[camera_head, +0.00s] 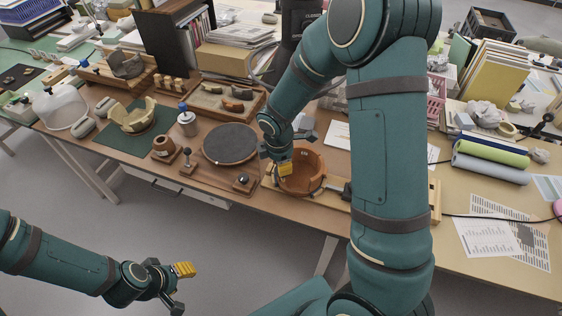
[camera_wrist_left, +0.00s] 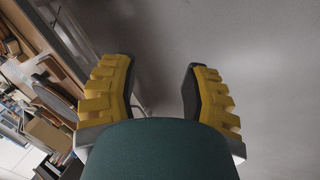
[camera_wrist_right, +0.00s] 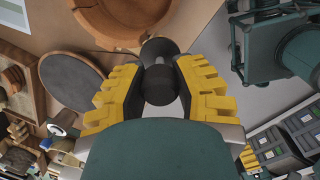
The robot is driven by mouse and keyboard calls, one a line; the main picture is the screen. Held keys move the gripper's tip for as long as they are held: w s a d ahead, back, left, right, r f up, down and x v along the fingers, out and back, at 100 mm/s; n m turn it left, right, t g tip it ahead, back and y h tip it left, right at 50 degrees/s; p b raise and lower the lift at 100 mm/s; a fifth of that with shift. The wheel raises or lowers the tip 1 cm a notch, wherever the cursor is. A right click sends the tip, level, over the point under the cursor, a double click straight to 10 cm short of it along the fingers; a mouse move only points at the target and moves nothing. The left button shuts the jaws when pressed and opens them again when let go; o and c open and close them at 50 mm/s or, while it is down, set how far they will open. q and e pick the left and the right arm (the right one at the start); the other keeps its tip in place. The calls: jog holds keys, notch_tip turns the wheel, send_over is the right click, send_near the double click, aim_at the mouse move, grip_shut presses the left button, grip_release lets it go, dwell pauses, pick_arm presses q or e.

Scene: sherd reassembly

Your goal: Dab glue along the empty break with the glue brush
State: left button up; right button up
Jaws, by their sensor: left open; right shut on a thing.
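A brown clay bowl (camera_head: 312,182) stands on the workbench, and part of its wall shows at the top of the right wrist view (camera_wrist_right: 120,22). I cannot make out the empty break. My right gripper (camera_head: 283,168) is beside the bowl's upper left rim in the head view. It is shut on a dark, rounded handle (camera_wrist_right: 158,72); no bristles show, so I cannot confirm it is the glue brush. My left gripper (camera_head: 180,286) is open and empty, low over the floor away from the bench; its fingers show apart in the left wrist view (camera_wrist_left: 160,90).
A round dark turntable (camera_head: 230,143) lies left of the bowl. A blue-topped jar (camera_head: 187,124), a small brown pot (camera_head: 164,147) and a green mat (camera_head: 112,140) with a pale broken vessel (camera_head: 134,116) are further left. My right arm hides part of the bench.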

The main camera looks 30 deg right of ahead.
jog(key=shift+w+d+f+b, duration=0.1)
jog(key=shift+d+f+b, duration=0.05)
jog(key=shift+f+b, duration=0.55)
jog(key=shift+w+d+f+b, duration=0.15)
jog(key=shift+f+b, duration=0.25)
jog(key=shift+f, duration=0.5)
jog(key=shift+w+d+f+b, duration=0.1)
jog(key=shift+d+f+b, duration=0.05)
jog(key=shift+f+b, duration=0.55)
jog(key=shift+s+d, duration=0.2)
jog(key=shift+s, duration=0.4)
jog(key=shift+s+d, duration=1.8)
jog(key=shift+d, duration=0.05)
notch_tip(320, 180, up, 9)
jog(key=s+a+p, duration=0.1)
jog(key=p, duration=0.5)
jog(key=shift+a+p, duration=0.3)
jog(key=shift+s, duration=0.1)
